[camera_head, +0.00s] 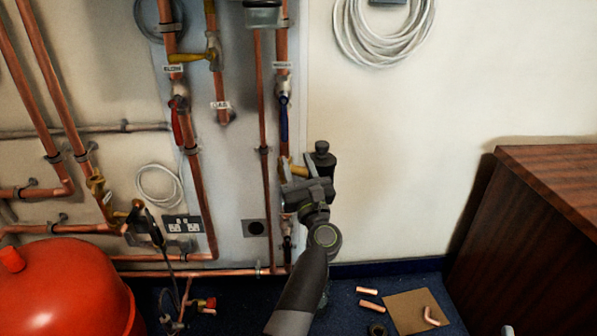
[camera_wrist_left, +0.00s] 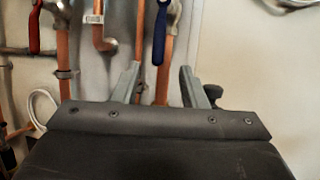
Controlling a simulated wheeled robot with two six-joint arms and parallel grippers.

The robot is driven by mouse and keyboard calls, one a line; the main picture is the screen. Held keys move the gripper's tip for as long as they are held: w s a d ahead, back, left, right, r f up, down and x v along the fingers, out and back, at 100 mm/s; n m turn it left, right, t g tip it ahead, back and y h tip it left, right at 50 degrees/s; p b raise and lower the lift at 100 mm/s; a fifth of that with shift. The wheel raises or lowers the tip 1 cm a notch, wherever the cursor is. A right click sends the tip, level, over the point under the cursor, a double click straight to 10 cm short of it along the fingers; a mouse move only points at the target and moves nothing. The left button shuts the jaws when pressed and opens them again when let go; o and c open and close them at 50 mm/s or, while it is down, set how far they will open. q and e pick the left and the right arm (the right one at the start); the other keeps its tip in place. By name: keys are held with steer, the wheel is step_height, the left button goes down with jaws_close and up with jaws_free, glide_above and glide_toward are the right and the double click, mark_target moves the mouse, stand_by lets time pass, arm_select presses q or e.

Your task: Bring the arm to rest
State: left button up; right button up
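My left arm rises from the bottom middle of the head view. My left gripper (camera_head: 297,178) is in front of the copper pipes, near the lower end of the right-hand pipe run (camera_head: 283,130). In the left wrist view, the two fingers of the left gripper (camera_wrist_left: 160,88) are spread apart with nothing held between them. A copper pipe (camera_wrist_left: 164,83) and a blue lever (camera_wrist_left: 160,35) show behind and between the fingers. A dark round-topped part (camera_head: 321,157) shows beside the gripper; I cannot tell whether they touch. My right gripper is not in view.
A red tank (camera_head: 65,290) stands at lower left. A dark wooden cabinet (camera_head: 540,220) stands at right. Loose copper pieces (camera_head: 368,291) and a brown sheet (camera_head: 405,312) lie on the blue floor.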

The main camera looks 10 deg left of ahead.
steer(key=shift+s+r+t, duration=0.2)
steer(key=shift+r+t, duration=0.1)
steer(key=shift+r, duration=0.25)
